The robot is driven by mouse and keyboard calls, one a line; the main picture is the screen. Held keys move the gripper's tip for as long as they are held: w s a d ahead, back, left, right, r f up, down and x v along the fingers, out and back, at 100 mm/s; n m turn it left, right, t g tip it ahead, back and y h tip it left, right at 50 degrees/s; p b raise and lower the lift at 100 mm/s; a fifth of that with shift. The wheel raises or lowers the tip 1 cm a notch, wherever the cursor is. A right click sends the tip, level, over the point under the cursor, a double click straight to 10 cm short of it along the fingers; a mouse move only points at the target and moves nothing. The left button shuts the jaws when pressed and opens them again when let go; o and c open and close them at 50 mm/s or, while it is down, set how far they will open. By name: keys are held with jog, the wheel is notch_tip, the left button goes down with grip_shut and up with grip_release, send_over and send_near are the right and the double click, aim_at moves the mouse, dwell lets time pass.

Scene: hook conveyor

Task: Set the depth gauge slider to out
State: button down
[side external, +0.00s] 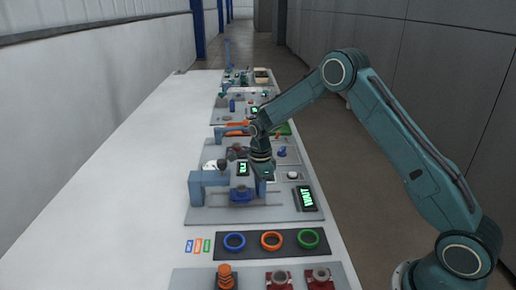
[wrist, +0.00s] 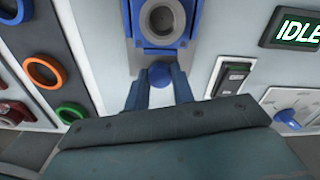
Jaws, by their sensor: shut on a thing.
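In the wrist view, the two fingers of my gripper (wrist: 160,84) are shut on a small round blue knob (wrist: 160,73). Above the knob is a blue carriage (wrist: 183,38) around a grey ring-shaped part (wrist: 162,18), on a light grey panel. I cannot tell for certain whether the knob belongs to the depth gauge slider, and I see no in or out marking. The arch and wrist hide the knob there.
A display reading IDLE (wrist: 298,27), a black rocker switch (wrist: 233,77) and a blue dial (wrist: 287,117) lie to the right in the wrist view. Coloured rings, including an orange one (side external: 271,240), lie nearer the side camera. The white tabletop (side external: 110,190) at left is clear.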

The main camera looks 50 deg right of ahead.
jog(key=s+d, duration=0.5)
jog(key=d, duration=0.1)
jog(key=shift+s, duration=0.4)
jog(key=c, duration=1.2)
grip_release()
jog(key=shift+r, duration=0.15)
jog(key=shift+r, duration=0.55)
notch_tip(320, 180, up, 12)
jog(key=shift+r, duration=0.25)
